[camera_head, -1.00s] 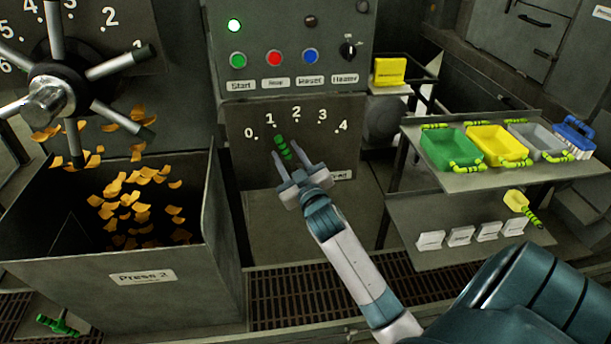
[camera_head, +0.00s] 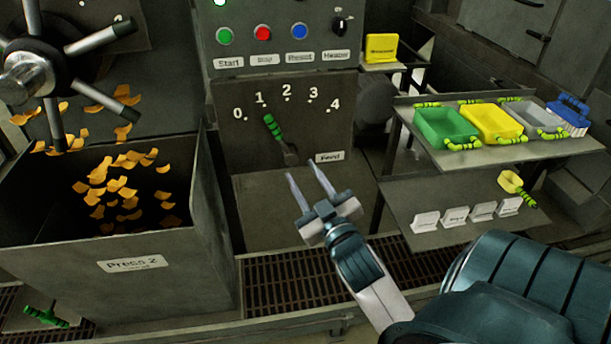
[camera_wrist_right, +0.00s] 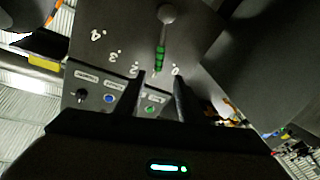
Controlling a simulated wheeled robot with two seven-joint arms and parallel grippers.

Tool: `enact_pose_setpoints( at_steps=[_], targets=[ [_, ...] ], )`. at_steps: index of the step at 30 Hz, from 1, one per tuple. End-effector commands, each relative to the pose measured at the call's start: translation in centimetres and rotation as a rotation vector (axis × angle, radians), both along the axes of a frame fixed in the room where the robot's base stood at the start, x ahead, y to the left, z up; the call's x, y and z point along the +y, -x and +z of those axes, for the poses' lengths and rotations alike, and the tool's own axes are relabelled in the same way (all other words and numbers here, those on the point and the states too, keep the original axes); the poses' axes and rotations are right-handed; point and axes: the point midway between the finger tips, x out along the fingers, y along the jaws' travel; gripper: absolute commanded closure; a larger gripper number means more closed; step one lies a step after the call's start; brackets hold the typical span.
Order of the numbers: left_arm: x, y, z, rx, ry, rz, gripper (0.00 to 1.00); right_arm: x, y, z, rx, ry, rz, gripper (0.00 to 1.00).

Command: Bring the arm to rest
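My right gripper (camera_head: 308,182) is open and empty in the head view, its two fingers apart and pointing up in front of the feed panel. The feed lever with a green handle (camera_head: 273,128) stands above and left of the fingers, tilted left with its tip near the 1 mark. A gap shows between the fingers and the lever. In the right wrist view the green lever (camera_wrist_right: 160,58) shows beyond the gripper fingers (camera_wrist_right: 164,88), on the numbered panel. My left gripper is not in view.
At left, the Press 2 bin (camera_head: 110,278) holds orange flakes, with a spoked handwheel (camera_head: 30,72) above. At right, a shelf carries a green tray (camera_head: 440,140), a yellow tray (camera_head: 492,122), a grey tray and a blue brush (camera_head: 572,112). Floor grating lies below the panel.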

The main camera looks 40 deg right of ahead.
Motion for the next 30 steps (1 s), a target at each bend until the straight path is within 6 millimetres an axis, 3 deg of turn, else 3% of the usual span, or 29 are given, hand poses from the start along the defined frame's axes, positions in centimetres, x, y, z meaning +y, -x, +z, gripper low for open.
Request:
enact_pose_setpoints(
  at_steps=[12, 23, 26, 30],
  targets=[
    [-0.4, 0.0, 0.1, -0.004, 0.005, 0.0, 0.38, 0.1, 0.4, 0.0, 0.0, 0.001, 0.0, 0.64],
    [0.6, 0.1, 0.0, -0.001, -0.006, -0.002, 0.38, 0.2, 0.3, -0.4, 0.005, -0.001, 0.002, 0.64],
    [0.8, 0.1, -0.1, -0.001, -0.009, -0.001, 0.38, 0.4, -0.1, -1.6, 0.024, -0.012, 0.009, 0.64],
    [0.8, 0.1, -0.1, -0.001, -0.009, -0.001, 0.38, 1.1, -1.3, -5.7, 0.082, -0.04, 0.033, 0.64]
  ],
)
